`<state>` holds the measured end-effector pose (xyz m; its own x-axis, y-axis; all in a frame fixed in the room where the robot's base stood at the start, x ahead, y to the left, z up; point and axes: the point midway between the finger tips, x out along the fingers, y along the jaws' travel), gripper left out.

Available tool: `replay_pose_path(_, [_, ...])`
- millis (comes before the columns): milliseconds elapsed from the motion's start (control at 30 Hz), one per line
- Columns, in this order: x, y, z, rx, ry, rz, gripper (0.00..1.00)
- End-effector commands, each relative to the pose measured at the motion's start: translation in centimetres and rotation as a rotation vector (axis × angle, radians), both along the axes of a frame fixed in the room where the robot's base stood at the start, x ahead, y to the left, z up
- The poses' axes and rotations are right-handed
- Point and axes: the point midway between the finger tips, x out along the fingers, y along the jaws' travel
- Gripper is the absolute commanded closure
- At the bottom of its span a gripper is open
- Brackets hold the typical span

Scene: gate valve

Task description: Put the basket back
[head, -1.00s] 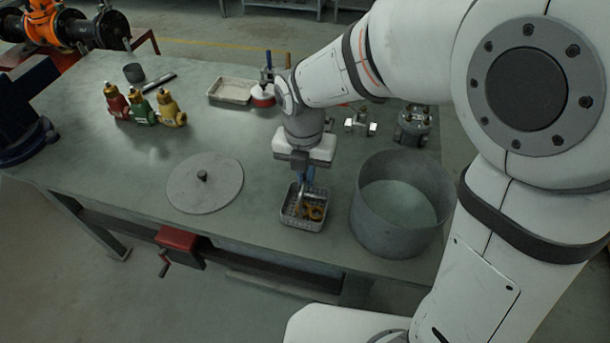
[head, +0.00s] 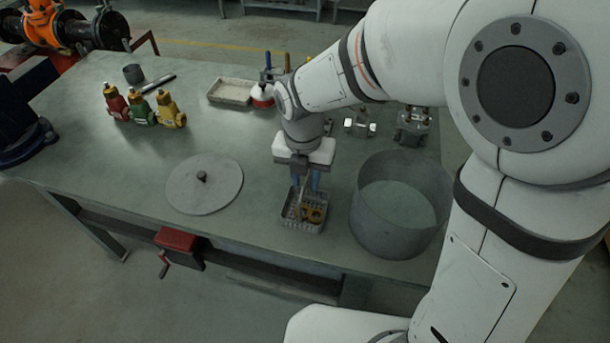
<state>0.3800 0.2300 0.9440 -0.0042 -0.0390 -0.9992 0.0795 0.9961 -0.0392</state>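The small grey mesh basket (head: 289,222) stands on the bench with orange-brown ring-like parts (head: 313,214) inside. A thin pale upright piece, perhaps its handle, rises from it under my gripper. My gripper (head: 306,184) points down just above the basket, its two blue fingers spread apart, one on each side of this thin piece. I see no contact, though the fingertips are small and partly hidden against the basket. A large open grey cylindrical tub (head: 375,232) stands right of the basket. A round grey lid with a knob (head: 204,190) lies flat to the left.
Red, green and yellow bottle-like valves (head: 144,110) stand at the back left. A pale shallow tray (head: 231,91) and a red-and-white round item (head: 262,96) are at the back. Metal fittings (head: 412,126) lie behind the tub. A red vise (head: 177,240) hangs on the front edge.

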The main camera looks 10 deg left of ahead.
Motion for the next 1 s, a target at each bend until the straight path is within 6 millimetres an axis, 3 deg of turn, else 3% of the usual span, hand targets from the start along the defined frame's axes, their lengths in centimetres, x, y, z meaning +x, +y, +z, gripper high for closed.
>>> replay_pose_path(167, [0.1,0.2,2.3,0.004,-0.004,0.001,0.72])
replay_pose_path(400, [0.1,0.4,7.6,0.004,-0.004,0.001,0.72])
replay_pose_path(600, [0.1,0.5,10.9,0.002,-0.002,0.001,0.72])
replay_pose_path(1000, [0.0,0.2,12.2,0.002,-0.003,-0.025,0.72])
